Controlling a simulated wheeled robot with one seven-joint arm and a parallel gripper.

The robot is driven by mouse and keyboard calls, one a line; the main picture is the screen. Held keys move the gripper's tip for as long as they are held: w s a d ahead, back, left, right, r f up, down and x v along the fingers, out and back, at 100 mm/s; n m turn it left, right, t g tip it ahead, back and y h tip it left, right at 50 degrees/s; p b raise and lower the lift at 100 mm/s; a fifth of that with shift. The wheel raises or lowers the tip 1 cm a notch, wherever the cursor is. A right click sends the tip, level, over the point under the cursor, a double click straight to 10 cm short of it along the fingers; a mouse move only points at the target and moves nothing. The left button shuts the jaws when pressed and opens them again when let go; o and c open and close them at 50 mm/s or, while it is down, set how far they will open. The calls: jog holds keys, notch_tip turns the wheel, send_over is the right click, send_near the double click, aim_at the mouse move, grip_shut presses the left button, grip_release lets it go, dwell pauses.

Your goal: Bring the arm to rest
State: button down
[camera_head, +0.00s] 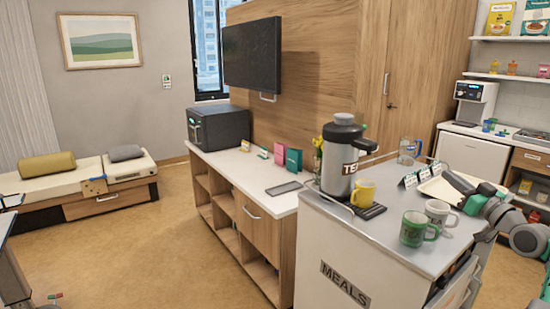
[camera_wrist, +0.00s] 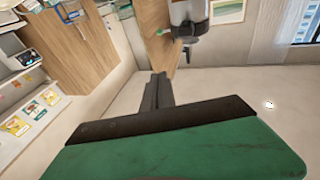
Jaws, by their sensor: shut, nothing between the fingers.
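My arm comes in from the right edge in the head view, over the right end of the meals cart (camera_head: 330,257). My gripper (camera_head: 449,176) points left and appears above or beside a pale tray (camera_head: 433,190) on the cart; the gap between them is hard to judge. In the wrist view my gripper (camera_wrist: 159,82) shows its dark fingers together, with nothing between them. The green gripper body fills the bottom of that view.
On the cart stand a tea dispenser (camera_head: 342,160), a yellow mug (camera_head: 364,194), a green mug (camera_head: 413,229), a white mug (camera_head: 439,213) and a glass pitcher (camera_head: 407,152). Open floor (camera_head: 150,250) lies at the left.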

jog(key=w+a+g+h+p, duration=0.1)
jog(key=w+a+g+p, duration=0.2)
jog(key=a, duration=1)
jog(key=s+a+f+m+g+h+p, duration=0.1)
jog(key=s+a+g, duration=0.1)
jog(key=a, duration=0.4)
jog(key=s+a+f+g+p, duration=0.1)
jog(key=s+a+f+g, duration=0.15)
jog(key=a, duration=0.35)
jog(key=s+a+f+g+h+p, duration=0.2)
jog(key=s+a+f+g, duration=0.2)
jog(key=s+a, duration=0.6)
jog(key=s+f+m+g, duration=0.1)
jog(key=s+f, duration=0.3)
jog(key=s, duration=0.7)
jog(key=s+f+m+g+h+p, duration=0.1)
jog(key=s+f+g, duration=0.2)
jog(key=s, duration=0.9)
notch_tip(320, 180, down, 2)
jog(key=shift+s+f+g+h, duration=0.2)
jog(key=shift+s+g+h, duration=0.05)
jog(key=shift+g+h, duration=0.1)
